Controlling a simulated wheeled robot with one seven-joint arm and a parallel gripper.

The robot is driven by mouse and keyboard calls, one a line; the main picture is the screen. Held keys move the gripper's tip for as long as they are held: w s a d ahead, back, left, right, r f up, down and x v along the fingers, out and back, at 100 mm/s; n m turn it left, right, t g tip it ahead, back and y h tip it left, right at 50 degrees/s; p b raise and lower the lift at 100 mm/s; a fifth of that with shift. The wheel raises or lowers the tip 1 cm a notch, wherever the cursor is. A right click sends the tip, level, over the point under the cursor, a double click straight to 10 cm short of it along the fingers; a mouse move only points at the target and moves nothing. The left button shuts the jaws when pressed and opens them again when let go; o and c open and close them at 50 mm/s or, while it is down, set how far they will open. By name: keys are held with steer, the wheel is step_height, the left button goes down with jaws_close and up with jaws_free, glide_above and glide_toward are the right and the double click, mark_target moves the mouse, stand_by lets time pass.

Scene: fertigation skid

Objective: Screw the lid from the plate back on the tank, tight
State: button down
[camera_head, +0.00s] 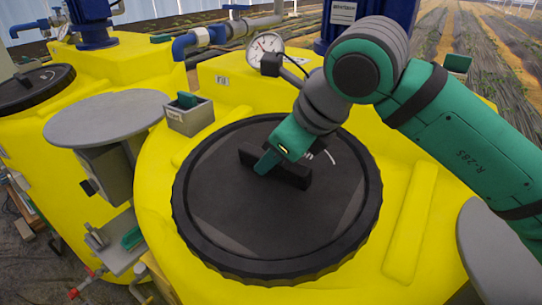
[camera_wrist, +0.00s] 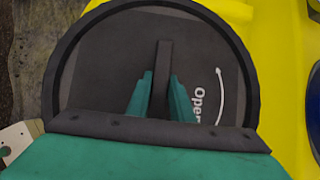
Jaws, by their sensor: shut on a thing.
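The black round lid (camera_head: 250,225) sits on top of the yellow tank (camera_head: 400,215) in the middle of the head view. A straight bar handle (camera_head: 290,178) crosses its top. My gripper (camera_head: 267,163) points down at the lid and is shut on this handle. In the wrist view the two green fingers (camera_wrist: 161,100) stand on either side of the handle (camera_wrist: 163,65). An "Open" marking with a curved arrow (camera_wrist: 218,95) shows on the lid, partly covered by my gripper. Whether the lid is tight cannot be told.
A grey round plate (camera_head: 108,118) stands empty at the left. Another grey plate (camera_head: 495,250) is at the lower right. A small grey box (camera_head: 190,117) and a pressure gauge (camera_head: 266,46) stand close behind the lid. A second tank has a black lid (camera_head: 32,87).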

steer(key=shift+f, duration=0.1)
stand_by(0.7)
steer(key=shift+d, duration=0.1)
steer(key=c, duration=1.2)
jaws_free()
steer(key=shift+f, duration=0.1)
steer(key=shift+o, duration=0.2)
jaws_close()
